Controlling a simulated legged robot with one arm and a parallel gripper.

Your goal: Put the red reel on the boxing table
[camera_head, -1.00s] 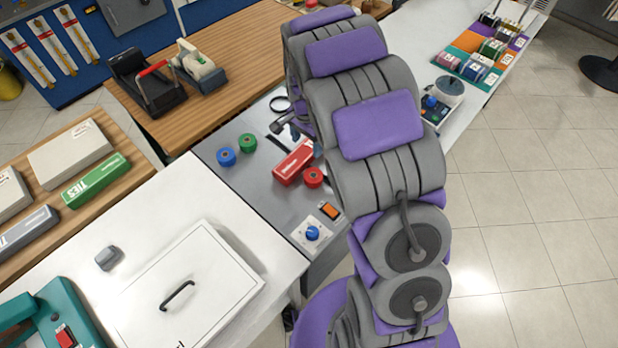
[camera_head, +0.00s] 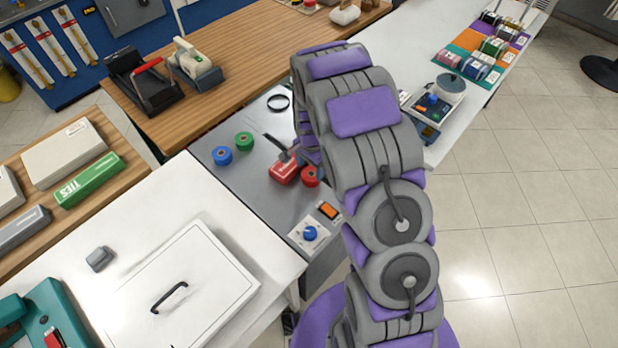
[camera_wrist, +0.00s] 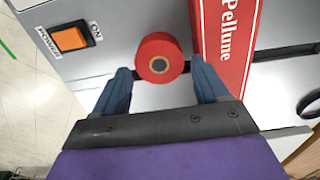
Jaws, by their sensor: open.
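The red reel (camera_head: 309,176) lies on the grey machine top (camera_head: 265,203), beside a red box (camera_head: 285,170). In the wrist view the reel (camera_wrist: 159,58) has a dark hub and sits between and just beyond my gripper's (camera_wrist: 160,75) two blue fingertips. The gripper is open, with nothing held. In the head view my arm hides most of the gripper. A wooden table (camera_head: 235,88) stands behind the grey top and another wooden table (camera_head: 92,125) is at the left; I cannot tell which is the boxing table.
The red box (camera_wrist: 226,40) is close to the right finger in the wrist view. Blue (camera_head: 222,155) and green (camera_head: 244,140) reels and a black ring (camera_head: 278,102) are on the grey top. Tape dispensers (camera_head: 195,65) stand on the back wooden table, which has bare room to their right.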

